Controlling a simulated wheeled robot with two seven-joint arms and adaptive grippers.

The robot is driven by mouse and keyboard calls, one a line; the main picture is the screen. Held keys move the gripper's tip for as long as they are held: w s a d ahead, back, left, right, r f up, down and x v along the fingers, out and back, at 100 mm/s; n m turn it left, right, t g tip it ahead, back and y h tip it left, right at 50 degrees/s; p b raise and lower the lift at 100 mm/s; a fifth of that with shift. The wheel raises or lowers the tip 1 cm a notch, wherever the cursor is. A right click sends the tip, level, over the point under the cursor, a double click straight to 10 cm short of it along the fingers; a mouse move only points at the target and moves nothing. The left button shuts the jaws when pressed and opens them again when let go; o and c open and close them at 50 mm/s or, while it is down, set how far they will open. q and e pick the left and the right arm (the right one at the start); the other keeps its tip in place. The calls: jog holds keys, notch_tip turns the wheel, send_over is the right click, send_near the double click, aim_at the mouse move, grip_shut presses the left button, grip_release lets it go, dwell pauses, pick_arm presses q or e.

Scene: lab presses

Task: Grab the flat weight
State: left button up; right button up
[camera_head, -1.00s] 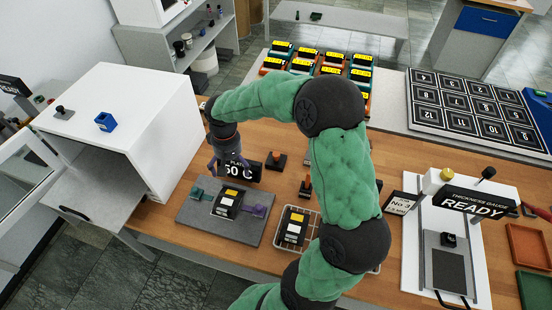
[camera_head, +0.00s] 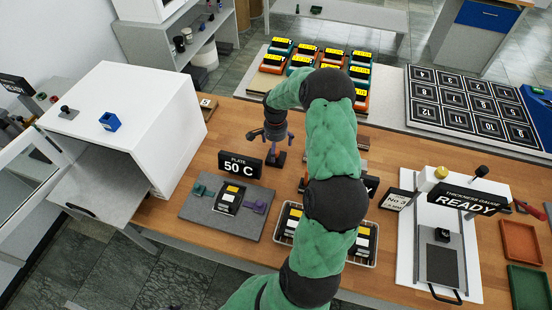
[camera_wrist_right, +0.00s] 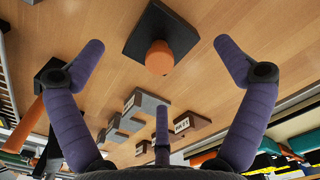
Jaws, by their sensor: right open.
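My right gripper (camera_head: 268,135) is open and empty above the wooden table, behind the plate sign. In the right wrist view, its purple fingers (camera_wrist_right: 160,60) are spread wide. A dark square slab with an orange knob (camera_wrist_right: 160,45) lies ahead between the fingertips, apart from them. It appears to be the dark knobbed weight (camera_head: 276,158) just below the gripper in the head view. I cannot read which weight is the flat one. Grey stepped blocks (camera_wrist_right: 140,110) stand lower in the wrist view by small, hard-to-read tags. My left gripper is not in view.
The "50 C" plate sign (camera_head: 239,166) stands in front of the gripper. A grey plate (camera_head: 195,207) holds a dark sample. A wire basket (camera_head: 285,238) is partly hidden by my arm. A white cabinet (camera_head: 130,100) stands left; the thickness gauge (camera_head: 408,245) stands right.

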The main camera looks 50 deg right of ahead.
jog(key=shift+f, duration=2.8)
jog(key=c, duration=1.3)
jog(key=shift+r, duration=0.1)
jog(key=shift+c, duration=1.3)
